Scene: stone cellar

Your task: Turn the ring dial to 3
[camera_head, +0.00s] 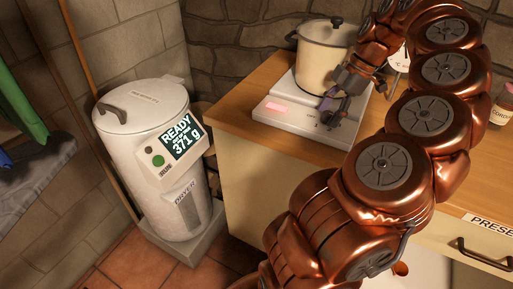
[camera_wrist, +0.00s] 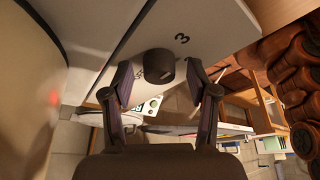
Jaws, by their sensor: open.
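The dial (camera_wrist: 160,66) is a dark round knob on the pale front face of the hotplate (camera_head: 285,120). In the wrist view a black "3" is printed up and right of the knob, and another mark at its left is partly hidden. My gripper (camera_wrist: 160,72) is open, with one finger on each side of the knob and visible gaps between. In the head view my gripper (camera_head: 333,108) is at the hotplate's front right and hides the dial. I cannot tell which mark the dial points to.
A cream pot (camera_head: 322,58) with a dark-knobbed lid stands on the hotplate. The wooden counter (camera_head: 240,112) has bare room at left. A white dryer (camera_head: 150,150) reading "READY 371 g" stands left; a labelled jar (camera_head: 504,105) is at right.

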